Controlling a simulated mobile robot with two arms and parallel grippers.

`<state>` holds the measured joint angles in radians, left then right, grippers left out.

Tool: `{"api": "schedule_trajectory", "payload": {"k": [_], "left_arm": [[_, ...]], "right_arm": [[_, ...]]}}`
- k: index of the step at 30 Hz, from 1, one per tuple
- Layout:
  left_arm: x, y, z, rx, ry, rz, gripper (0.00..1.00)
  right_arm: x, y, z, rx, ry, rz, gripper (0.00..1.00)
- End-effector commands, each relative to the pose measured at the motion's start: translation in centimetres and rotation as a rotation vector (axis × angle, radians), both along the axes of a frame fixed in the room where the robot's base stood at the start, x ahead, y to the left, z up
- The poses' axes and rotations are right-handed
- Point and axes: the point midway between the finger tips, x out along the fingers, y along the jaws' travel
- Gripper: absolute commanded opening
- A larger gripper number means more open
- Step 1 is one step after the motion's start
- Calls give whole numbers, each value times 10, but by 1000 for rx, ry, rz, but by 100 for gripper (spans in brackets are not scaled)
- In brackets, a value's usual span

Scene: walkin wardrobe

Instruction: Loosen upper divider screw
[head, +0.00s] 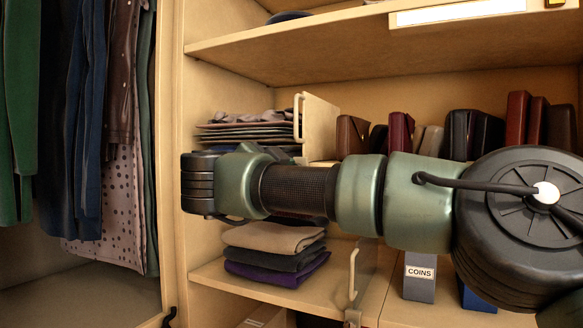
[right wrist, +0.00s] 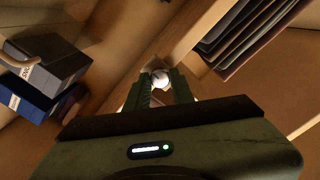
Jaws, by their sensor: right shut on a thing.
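The upper divider (head: 320,122) is a pale wooden panel with a looped handle, standing upright between a stack of flat folded items and a row of wallets. Its lower edge is hidden behind my right arm in the head view. In the right wrist view, a round whitish screw knob (right wrist: 160,78) sits between the fingertips of my right gripper (right wrist: 161,86). The gripper is shut on this knob. In the head view my right arm crosses from the right, and its fingers are hidden. My left gripper is in neither view.
A lower divider (head: 361,268) stands on the shelf below, between folded clothes (head: 275,252) and a box labelled COINS (head: 419,277). Wallets (head: 401,131) line the upper shelf at right. Clothes (head: 92,120) hang at left. A shelf board (head: 400,50) runs above my arm.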

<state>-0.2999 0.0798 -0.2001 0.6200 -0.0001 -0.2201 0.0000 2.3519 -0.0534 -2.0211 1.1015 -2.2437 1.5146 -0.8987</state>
Motion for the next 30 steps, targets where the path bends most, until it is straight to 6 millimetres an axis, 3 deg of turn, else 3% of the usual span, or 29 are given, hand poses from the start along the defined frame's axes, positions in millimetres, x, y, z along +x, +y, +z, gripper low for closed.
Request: {"api": "schedule_trajectory", "payload": {"k": [16, 17, 19, 30], "left_arm": [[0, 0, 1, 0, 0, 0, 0], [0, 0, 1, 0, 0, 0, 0], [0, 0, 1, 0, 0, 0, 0], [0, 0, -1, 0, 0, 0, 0]], "right_arm": [[0, 1, -4, -24, 21, 1, 0], [0, 1, -4, -24, 21, 1, 26], [0, 1, -4, -24, 20, 2, 45], [-3, 3, -2, -22, 15, 1, 45]]}}
